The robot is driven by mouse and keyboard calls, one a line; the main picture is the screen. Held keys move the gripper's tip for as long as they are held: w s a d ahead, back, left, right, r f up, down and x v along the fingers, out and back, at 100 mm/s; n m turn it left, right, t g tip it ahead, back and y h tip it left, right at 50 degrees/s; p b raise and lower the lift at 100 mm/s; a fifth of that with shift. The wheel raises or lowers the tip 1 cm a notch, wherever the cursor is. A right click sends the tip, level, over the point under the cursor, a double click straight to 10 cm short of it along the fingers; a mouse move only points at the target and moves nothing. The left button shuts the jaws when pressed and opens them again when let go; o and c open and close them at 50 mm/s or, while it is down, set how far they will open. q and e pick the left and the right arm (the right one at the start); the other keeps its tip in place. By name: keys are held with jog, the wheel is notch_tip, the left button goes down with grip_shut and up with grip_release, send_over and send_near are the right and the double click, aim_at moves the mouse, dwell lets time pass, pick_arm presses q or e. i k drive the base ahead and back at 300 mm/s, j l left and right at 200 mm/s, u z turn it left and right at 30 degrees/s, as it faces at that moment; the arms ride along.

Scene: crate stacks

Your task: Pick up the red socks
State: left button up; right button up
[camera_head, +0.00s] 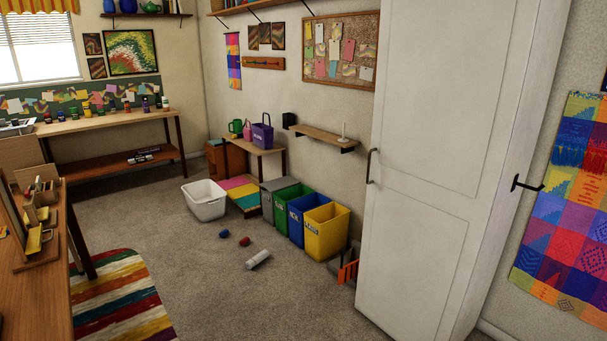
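A small red bundle (245,241), which looks like the red socks, lies on the grey carpet in the middle of the room. It is too small to make out its folds. A small blue bundle (224,234) lies just left of it, apart from it. A pale grey-white roll-shaped thing (258,259) lies on the floor just in front and to the right of it. Neither of my grippers shows in the head view.
A white basket (204,199) stands behind the bundles. Green, blue and yellow bins (327,232) line the wall to the right. A white cabinet (430,170) fills the right. A wooden desk (40,290) and striped rug (118,300) are at left. Carpet in front is clear.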

aim_at(245, 241)
jog(key=i+u, duration=0.2)
jog(key=i, duration=0.4)
jog(key=i+l+u, duration=0.15)
jog(key=i, duration=0.4)
jog(key=i+l+u, duration=0.2)
jog(key=i, duration=0.4)
jog(key=i+l+u, duration=0.15)
jog(key=i+l, duration=0.3)
jog(key=i+l+u, duration=0.2)
jog(key=i+l, duration=0.2)
jog(key=i, duration=0.25)
jog(key=i+j+u, duration=0.8)
jog(key=i, duration=0.55)
jog(key=i+u, duration=0.2)
jog(key=i, duration=0.5)
jog(key=i+z, duration=0.35)
jog(key=i+j+z, duration=0.15)
jog(key=z, duration=0.2)
jog(key=i+j+z, duration=0.15)
jog(key=z, duration=0.2)
jog(key=i+j, duration=0.05)
jog(key=i, duration=0.05)
